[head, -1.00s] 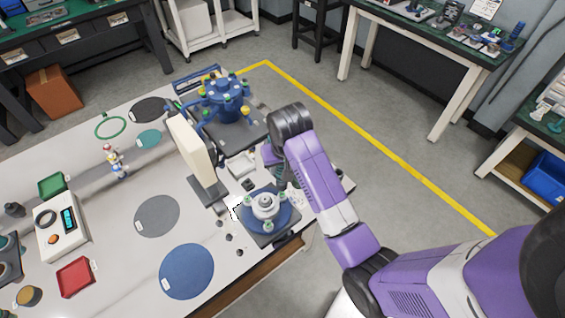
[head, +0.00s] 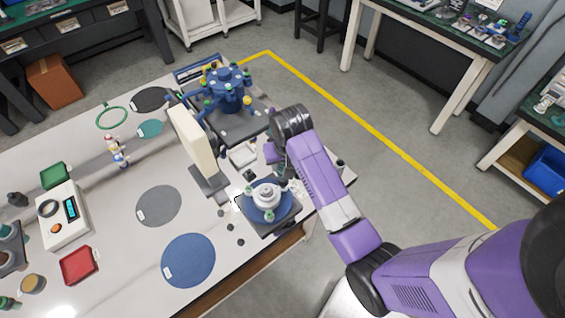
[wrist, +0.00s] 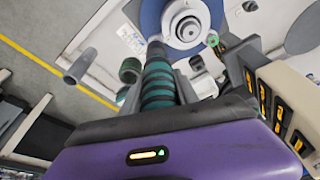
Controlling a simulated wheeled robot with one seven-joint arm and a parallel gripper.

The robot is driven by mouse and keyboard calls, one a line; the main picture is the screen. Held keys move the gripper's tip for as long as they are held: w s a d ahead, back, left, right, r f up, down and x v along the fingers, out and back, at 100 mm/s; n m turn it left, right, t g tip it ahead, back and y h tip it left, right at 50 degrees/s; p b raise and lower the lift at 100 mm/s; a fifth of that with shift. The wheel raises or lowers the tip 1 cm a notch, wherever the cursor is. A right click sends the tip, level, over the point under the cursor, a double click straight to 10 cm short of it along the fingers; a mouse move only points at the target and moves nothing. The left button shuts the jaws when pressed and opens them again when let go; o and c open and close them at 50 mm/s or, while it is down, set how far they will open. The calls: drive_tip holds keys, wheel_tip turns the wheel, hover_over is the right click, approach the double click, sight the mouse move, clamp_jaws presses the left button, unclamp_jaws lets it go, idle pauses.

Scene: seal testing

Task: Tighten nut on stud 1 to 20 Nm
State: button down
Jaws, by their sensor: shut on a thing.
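The blue round flange (head: 282,212) with a pale hub (head: 265,197) sits on a dark base near the table's front right edge. Small green-topped parts stand around it; I cannot tell which is stud 1 or its nut. The flange (wrist: 216,10) and its hub (wrist: 186,28) also show at the top of the wrist view, with a green part (wrist: 212,40) beside it. My gripper (wrist: 160,98) is shut on a teal-and-black banded tool handle (wrist: 158,75), which points toward the flange. The tool's far end is hard to make out. In the head view my gripper (head: 274,152) is mostly hidden, just behind the flange.
A cream upright panel (head: 190,138) stands left of the flange. A blue multi-post assembly (head: 228,90) stands behind. Blue (head: 188,260) and grey (head: 158,206) round mats lie flat at left. A green cylinder (wrist: 130,70) and a grey cylinder (wrist: 80,66) stand near my gripper.

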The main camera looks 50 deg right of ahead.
drive_tip(key=shift+f+b, duration=0.4)
drive_tip(key=shift+f, duration=0.65)
idle(1.6)
drive_tip(key=shift+r+p, duration=0.4)
drive_tip(key=shift+r, duration=2.15)
